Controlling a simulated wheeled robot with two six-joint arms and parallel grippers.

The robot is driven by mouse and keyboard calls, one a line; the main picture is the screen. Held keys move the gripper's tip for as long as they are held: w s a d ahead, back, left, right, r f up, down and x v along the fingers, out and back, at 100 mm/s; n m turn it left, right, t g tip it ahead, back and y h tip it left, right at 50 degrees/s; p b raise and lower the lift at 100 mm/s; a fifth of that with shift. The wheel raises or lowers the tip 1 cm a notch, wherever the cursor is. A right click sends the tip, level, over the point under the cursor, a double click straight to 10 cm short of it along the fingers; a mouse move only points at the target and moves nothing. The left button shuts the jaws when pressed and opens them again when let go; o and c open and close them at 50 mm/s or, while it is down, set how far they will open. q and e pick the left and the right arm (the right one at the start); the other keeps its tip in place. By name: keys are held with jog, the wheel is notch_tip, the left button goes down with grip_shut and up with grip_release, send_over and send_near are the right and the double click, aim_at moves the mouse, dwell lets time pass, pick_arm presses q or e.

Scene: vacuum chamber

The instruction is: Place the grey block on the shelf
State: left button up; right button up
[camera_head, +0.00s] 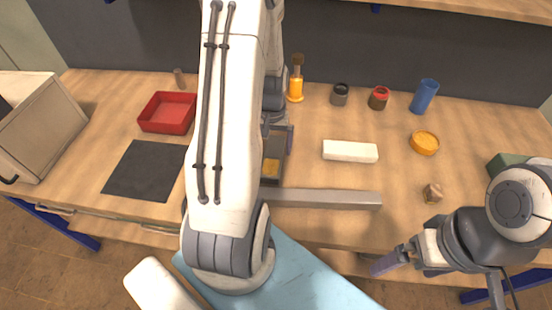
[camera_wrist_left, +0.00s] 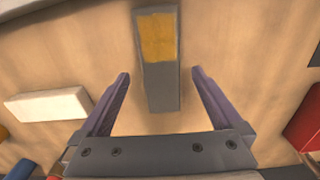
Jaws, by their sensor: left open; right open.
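The grey block (camera_wrist_left: 162,88) with a yellow patch on its top lies on the wooden table, ahead of and between the fingertips in the left wrist view. It also shows in the head view (camera_head: 271,168), partly hidden by my left arm. My left gripper (camera_head: 277,146) is open and empty above the table near the block; its two purple fingers (camera_wrist_left: 160,95) stand apart with the block not held. My right gripper (camera_head: 388,262) is empty over the table's front edge at the right. A wooden shelf (camera_head: 460,8) runs along the top of the head view.
A long grey bar (camera_head: 325,198) lies near the front edge. A white block (camera_head: 350,151), red tray (camera_head: 167,112), dark mat (camera_head: 142,170), orange dish (camera_head: 424,143), blue cup (camera_head: 424,96) and small wooden piece (camera_head: 432,193) are on the table. A beige box (camera_head: 40,128) stands left.

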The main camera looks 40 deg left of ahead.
aim_at(273, 155)
pick_arm(q)
jog(key=shift+w+a+f+p, duration=0.1)
jog(key=shift+w+f+p, duration=0.05)
jog(key=shift+f, duration=1.2)
jog(key=shift+w+a+f+p, duration=0.1)
jog(key=shift+w+f+p, duration=0.05)
jog(key=shift+f, duration=1.2)
grip_shut()
jog(key=shift+r, duration=0.1)
